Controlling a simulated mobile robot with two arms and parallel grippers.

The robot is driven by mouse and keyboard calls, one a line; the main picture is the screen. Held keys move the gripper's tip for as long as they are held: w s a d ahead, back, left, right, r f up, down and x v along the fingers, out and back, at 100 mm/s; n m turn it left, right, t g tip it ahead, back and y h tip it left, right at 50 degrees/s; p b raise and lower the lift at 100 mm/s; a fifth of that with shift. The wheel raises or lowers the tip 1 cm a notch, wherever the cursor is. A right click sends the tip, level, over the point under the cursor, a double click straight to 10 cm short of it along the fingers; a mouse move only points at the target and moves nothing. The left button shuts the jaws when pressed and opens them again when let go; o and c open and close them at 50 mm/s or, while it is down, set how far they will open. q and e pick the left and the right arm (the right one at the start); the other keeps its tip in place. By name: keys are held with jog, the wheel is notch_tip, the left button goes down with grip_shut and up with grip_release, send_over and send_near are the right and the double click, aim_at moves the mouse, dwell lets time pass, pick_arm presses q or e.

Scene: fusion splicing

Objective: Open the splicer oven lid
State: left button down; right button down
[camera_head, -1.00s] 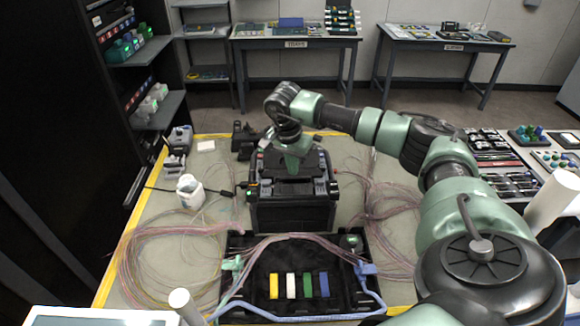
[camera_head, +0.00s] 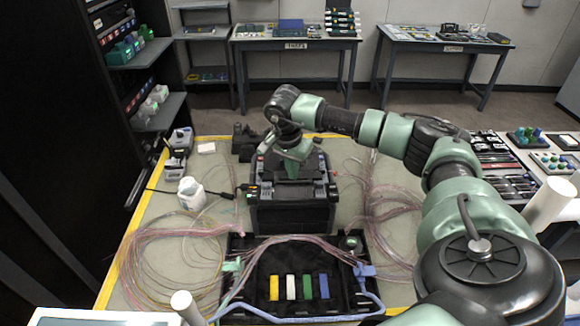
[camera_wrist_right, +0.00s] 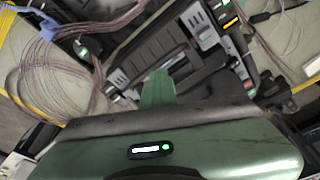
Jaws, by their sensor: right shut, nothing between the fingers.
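The splicer (camera_head: 292,208) is a dark boxy machine on the work table, in the middle of the head view. My right gripper (camera_head: 290,172) points down over its top, toward the back; it is shut and holds nothing. In the right wrist view the splicer top (camera_wrist_right: 135,60) lies beyond the green finger (camera_wrist_right: 158,88), with grey latches at its side. The fingertips are at or just above the top; I cannot tell whether they touch. The oven lid cannot be told apart clearly, and the gripper hides part of the top. My left gripper is not in view.
A black tray (camera_head: 345,298) with yellow, white, green and blue pieces lies in front of the splicer. Loose pink fibre coils (camera_head: 150,262) spread on both sides. A white bottle (camera_head: 191,193) stands at left. A tool table (camera_head: 510,165) stands at right.

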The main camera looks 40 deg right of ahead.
jog(key=shift+s+a+r+p, duration=0.2)
jog(key=shift+r+p, duration=0.35)
jog(key=shift+p, duration=0.05)
jog(key=shift+s+a+r+p, duration=0.15)
jog(key=shift+r+p, duration=0.4)
jog(key=p+v, duration=0.1)
jog(key=v, duration=0.1)
jog(key=s+p+v, duration=0.1)
jog(key=p+v, duration=0.1)
jog(key=v, duration=0.1)
jog(key=shift+s+a+r+p, duration=0.1)
jog(key=shift+s+r+p, duration=0.05)
jog(key=shift+r+p, duration=0.15)
jog(key=shift+f, duration=0.1)
